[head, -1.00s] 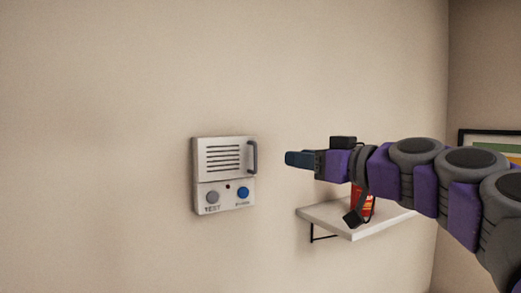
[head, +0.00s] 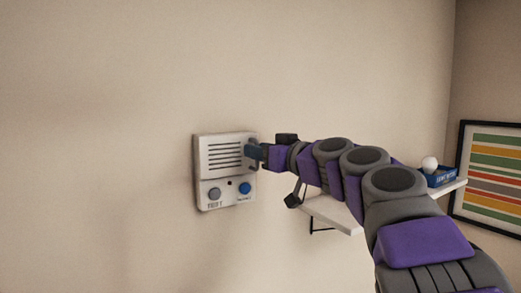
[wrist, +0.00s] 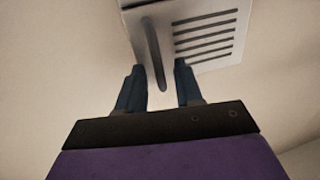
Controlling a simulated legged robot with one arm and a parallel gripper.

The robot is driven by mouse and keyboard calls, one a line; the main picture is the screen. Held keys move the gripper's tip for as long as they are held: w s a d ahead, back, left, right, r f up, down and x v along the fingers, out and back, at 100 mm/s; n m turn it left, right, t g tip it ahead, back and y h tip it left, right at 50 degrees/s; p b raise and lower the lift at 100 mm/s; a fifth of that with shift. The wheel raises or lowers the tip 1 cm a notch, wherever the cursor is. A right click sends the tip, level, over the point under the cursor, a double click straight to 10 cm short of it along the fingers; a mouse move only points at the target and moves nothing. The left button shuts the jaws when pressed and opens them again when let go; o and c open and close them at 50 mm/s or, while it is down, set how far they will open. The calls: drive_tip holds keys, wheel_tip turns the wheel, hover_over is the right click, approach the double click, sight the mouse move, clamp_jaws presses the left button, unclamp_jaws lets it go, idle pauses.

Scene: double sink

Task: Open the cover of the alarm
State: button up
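The alarm (head: 224,196) is a white box on the wall, with a slotted cover (head: 219,142) above a grey button and a blue button. The cover looks closed. Its dark vertical handle (wrist: 153,55) is on the cover's right side in the head view, where my gripper partly hides it. My gripper (head: 251,151) is at the handle. In the wrist view the two blue fingers (wrist: 158,76) are apart, and the lower end of the handle shows between them with gaps on both sides. The fingers are not closed on it.
A white wall shelf (head: 333,213) is to the right, partly behind my arm. A blue box (head: 440,178) and a white ball (head: 430,163) are at its right end. A framed striped picture (head: 491,174) is on the right wall. The wall left of the alarm is bare.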

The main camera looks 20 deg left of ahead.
clamp_jaws()
idle(1.4)
